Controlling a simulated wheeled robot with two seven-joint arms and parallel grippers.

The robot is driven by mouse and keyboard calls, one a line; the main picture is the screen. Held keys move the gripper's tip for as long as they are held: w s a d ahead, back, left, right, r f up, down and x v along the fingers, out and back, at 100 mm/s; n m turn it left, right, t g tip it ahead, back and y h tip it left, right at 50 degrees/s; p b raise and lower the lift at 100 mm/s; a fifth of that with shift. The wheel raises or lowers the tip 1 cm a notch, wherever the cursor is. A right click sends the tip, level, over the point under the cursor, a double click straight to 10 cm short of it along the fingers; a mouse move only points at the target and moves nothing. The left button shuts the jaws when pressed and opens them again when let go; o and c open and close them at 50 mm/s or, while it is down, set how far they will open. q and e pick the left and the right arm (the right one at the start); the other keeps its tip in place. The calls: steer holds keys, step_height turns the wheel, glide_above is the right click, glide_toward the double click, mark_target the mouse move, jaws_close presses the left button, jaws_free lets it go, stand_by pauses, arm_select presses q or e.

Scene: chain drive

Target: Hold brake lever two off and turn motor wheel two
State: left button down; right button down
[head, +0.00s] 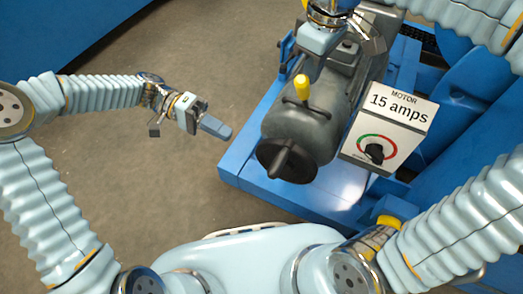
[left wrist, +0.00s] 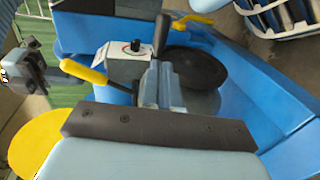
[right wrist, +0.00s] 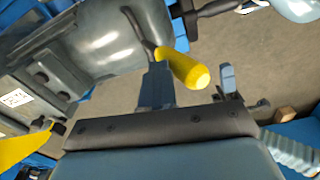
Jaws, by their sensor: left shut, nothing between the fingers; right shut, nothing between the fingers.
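The grey motor carries a black wheel (head: 287,160) with a handle at its front end; the wheel also shows in the left wrist view (left wrist: 195,70). The brake lever (head: 302,88) has a yellow knob and stands up from the motor's top. My left gripper (head: 217,128) is shut and empty, left of the wheel and apart from it in the head view. My right gripper (head: 317,42) is shut and empty just behind the lever. In the right wrist view the lever's yellow knob (right wrist: 188,70) is close beside the fingers; I cannot tell whether they touch.
A box marked "MOTOR 15 amps" (head: 390,125), with a dial and black knob, stands right of the motor. The motor sits on a blue base (head: 240,165). Bare floor (head: 200,50) lies to the left. Blue machinery (head: 465,120) closes off the right.

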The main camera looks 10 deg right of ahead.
mark_target(276, 160)
arm_select(q)
steer(key=x, duration=1.1)
steer(key=shift+s+d+r+t+y, duration=0.15)
steer(key=shift+s+d+t+y, duration=0.2)
steer(key=shift+d+t+y, duration=0.15)
steer(key=shift+s+d+r+t+y, duration=0.2)
steer(key=shift+s+d+t+y, duration=0.2)
steer(key=shift+y, duration=0.2)
steer(key=s+d+f+t+y, duration=0.5)
steer(key=s+d+y, duration=0.15)
steer(key=d, duration=0.25)
step_height(276, 160, down, 12)
steer(key=a+t+y, duration=0.1)
steer(key=t+y, duration=0.6)
steer(key=y, duration=0.3)
steer(key=shift+w, duration=0.35)
steer(key=shift+a, duration=0.1)
